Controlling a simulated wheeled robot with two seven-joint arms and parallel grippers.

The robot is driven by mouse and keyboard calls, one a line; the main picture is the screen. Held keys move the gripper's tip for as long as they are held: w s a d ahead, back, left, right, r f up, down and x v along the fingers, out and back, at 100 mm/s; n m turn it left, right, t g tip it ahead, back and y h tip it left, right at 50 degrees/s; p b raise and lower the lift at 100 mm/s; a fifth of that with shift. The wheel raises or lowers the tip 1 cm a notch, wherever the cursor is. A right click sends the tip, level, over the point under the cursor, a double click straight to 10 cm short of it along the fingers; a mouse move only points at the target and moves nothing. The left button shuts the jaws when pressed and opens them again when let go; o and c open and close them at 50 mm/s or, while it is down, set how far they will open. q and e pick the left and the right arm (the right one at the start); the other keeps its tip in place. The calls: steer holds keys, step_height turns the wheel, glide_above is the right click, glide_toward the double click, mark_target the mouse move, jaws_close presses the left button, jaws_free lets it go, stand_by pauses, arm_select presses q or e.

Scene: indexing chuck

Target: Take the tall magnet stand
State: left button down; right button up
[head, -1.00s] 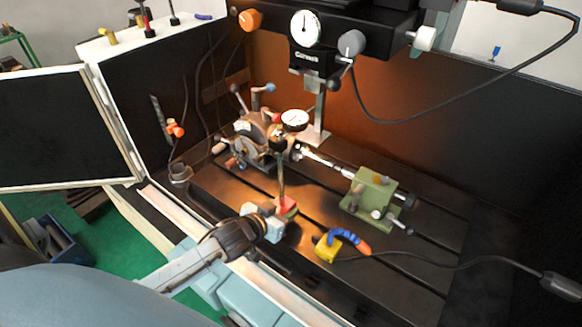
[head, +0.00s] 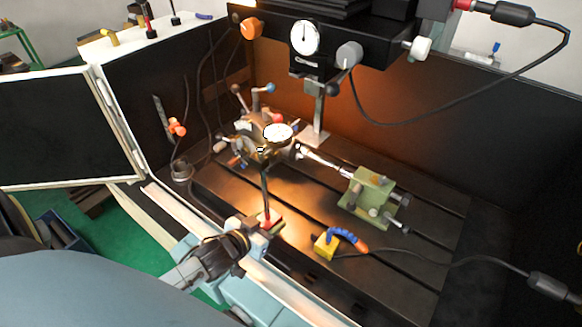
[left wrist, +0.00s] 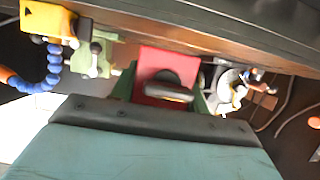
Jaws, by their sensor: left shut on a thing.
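The tall magnet stand has a red base (head: 268,218), a thin upright post (head: 264,185) and a white round dial (head: 278,133) at its top. My left gripper (head: 258,232) is shut on the base, from the near side. The stand looks roughly upright near the front edge of the machine bed; I cannot tell if its base is clear of the bed. In the left wrist view the red base (left wrist: 165,65) shows with green at its sides, just beyond my gripper's dark edge. The fingertips are mostly hidden. My right gripper is not in view.
A dividing head (head: 243,143) stands behind the stand. A green tailstock (head: 367,198) is to the right. A yellow block with a blue hose (head: 326,245) sits on the slotted bed (head: 300,240). The machine head (head: 345,40) hangs above. An open door (head: 65,130) is at left.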

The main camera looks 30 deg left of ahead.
arm_select(q)
steer(key=s+a+r+p, duration=0.2)
steer(key=s+p, duration=0.5)
steer(key=s, duration=1.6)
steer(key=shift+s, duration=0.35)
stand_by(0.8)
steer(key=shift+s+f, duration=0.1)
steer(key=shift+f, duration=0.1)
